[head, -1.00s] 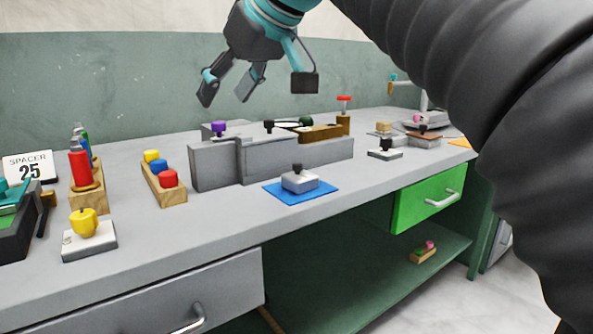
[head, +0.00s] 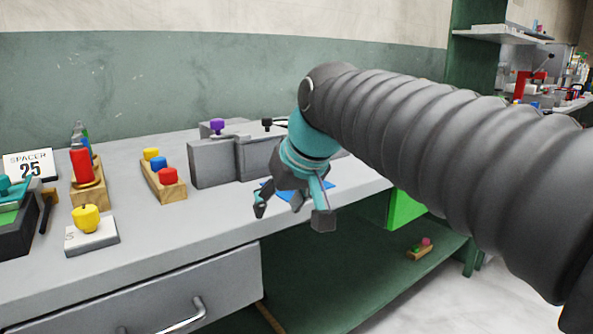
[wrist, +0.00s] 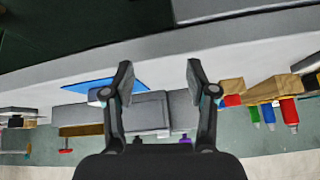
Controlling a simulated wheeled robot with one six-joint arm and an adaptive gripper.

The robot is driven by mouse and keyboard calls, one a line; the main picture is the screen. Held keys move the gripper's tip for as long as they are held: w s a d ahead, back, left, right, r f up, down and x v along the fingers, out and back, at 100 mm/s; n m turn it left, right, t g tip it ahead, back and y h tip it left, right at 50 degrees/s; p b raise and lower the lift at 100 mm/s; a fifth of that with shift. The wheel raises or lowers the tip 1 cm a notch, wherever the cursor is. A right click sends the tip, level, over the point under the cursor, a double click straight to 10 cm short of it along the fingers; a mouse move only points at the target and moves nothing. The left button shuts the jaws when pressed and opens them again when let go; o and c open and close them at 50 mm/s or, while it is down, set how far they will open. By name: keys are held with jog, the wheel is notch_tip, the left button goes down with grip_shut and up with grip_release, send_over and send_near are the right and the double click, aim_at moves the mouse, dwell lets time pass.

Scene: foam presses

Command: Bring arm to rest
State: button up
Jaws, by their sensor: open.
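My gripper (head: 292,213) hangs at the front edge of the grey bench (head: 215,225), in front of the blue mat (head: 330,189). Its fingers are spread and nothing is between them. The wrist view also shows my gripper (wrist: 160,80) open and empty, with the bench edge beyond the fingertips. My arm crosses the right side of the head view and hides part of the bench behind it.
A grey block fixture (head: 212,163) stands behind the gripper. To the left are a wooden holder with coloured knobs (head: 163,188), a yellow-knobbed block (head: 86,219) and a red bottle (head: 81,166). The floor in front is clear.

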jog(key=s+d+f+m+h, duration=0.4)
jog(key=s+d+f+m, duration=0.1)
jog(key=s+d+f, duration=1.2)
notch_tip(320, 180, down, 3)
jog(key=shift+d, duration=0.75)
jog(key=shift+s, duration=0.1)
